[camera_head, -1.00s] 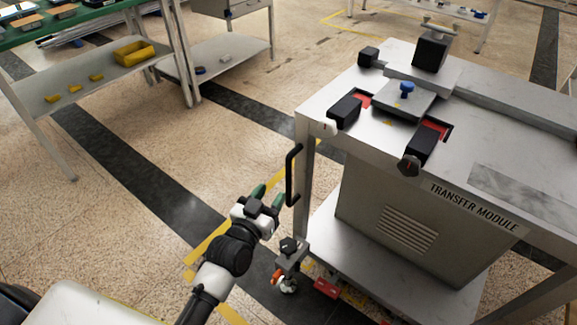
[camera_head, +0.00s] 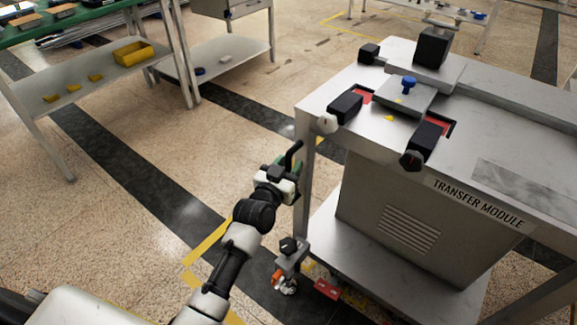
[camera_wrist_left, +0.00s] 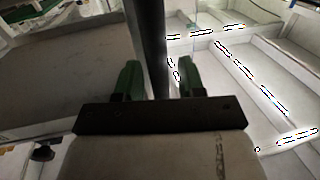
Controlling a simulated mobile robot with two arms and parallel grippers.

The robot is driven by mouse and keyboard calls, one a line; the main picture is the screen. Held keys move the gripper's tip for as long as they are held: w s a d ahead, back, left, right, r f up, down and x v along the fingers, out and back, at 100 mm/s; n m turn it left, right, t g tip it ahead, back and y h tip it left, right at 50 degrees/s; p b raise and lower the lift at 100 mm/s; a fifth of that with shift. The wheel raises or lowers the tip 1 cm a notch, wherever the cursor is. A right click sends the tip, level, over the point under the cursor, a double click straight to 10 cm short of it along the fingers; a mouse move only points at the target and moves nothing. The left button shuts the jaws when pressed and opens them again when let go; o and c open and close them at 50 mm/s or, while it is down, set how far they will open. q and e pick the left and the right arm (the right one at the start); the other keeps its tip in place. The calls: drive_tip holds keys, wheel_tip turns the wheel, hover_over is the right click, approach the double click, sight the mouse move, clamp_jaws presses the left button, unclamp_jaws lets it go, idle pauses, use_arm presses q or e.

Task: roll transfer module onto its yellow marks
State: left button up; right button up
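The transfer module (camera_head: 385,225), a grey metal cart with a labelled front, stands at the right of the head view. Its black vertical handle (camera_head: 294,150) is on the left corner post; the lower part is hidden by my gripper. My left gripper (camera_head: 289,167) is at this handle. In the left wrist view its green fingers (camera_wrist_left: 160,80) stand open on either side of the dark handle bar (camera_wrist_left: 151,45), with a gap at the right finger. Yellow floor marks (camera_head: 207,242) show left of the cart, partly hidden by my arm. My right gripper is not in view.
A caster (camera_head: 285,283) with a bracket and black knob (camera_head: 288,245) is at the cart's lower left corner. A red block (camera_head: 327,289) is beside it. A green-topped table with a lower shelf (camera_head: 85,85) stands at upper left. Open floor lies between.

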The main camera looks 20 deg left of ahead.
use_arm(q)
clamp_jaws()
drive_tip(key=shift+a, duration=0.1)
